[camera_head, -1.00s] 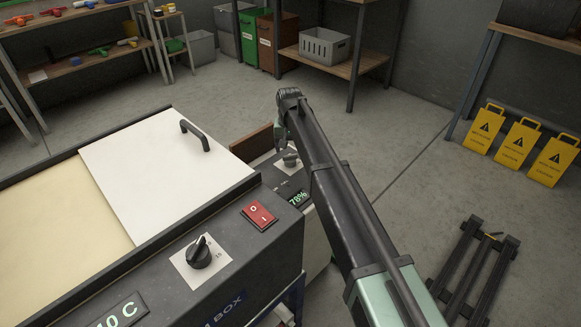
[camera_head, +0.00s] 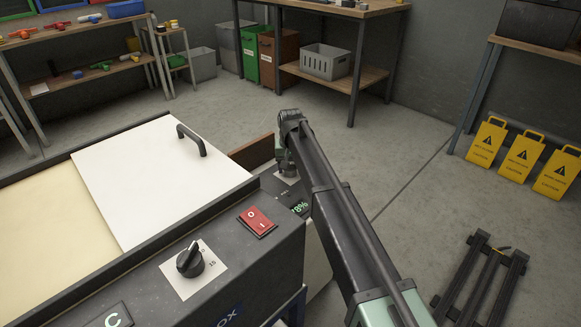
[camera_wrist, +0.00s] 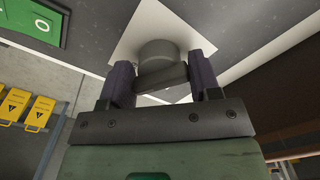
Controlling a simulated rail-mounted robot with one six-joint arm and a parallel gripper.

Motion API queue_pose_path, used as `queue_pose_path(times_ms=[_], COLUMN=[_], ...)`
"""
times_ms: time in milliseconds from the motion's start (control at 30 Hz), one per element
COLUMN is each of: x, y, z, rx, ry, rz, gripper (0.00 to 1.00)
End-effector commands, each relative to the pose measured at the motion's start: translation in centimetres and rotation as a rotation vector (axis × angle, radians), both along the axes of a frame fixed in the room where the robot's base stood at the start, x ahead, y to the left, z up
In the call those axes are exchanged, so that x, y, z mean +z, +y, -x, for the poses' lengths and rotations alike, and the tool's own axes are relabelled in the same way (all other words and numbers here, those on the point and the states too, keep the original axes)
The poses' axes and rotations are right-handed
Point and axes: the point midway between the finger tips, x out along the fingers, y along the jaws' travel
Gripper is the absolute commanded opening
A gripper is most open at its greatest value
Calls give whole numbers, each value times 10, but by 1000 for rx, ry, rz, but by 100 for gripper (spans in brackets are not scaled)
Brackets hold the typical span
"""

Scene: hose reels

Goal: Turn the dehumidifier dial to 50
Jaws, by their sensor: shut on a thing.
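The dehumidifier dial (camera_wrist: 158,50) is a grey round knob with a raised grip bar on a pale square plate. My gripper (camera_wrist: 161,66) has one dark finger on each side of the grip bar and is shut on it. In the head view my gripper (camera_head: 284,157) reaches down at the dial (camera_head: 290,172), which is partly hidden behind it. The dial's scale marks cannot be read.
A heater box (camera_head: 262,262) with a black dial (camera_head: 190,262), red switch (camera_head: 257,221) and white lid (camera_head: 150,185) stands just left of the dehumidifier. Yellow signs (camera_head: 521,158) and a dark rack (camera_head: 484,278) are on the right. Floor between is clear.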

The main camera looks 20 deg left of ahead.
Motion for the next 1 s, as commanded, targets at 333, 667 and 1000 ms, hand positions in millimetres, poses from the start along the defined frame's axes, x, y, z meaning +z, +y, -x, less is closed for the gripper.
queue_pose_path(times_ms=[333,667,1000], x=[0,0,0], y=[0,0,0], z=[0,0,0], rx=[173,473,778], ry=[0,0,0], rz=[0,0,0], gripper=[34,34,34])
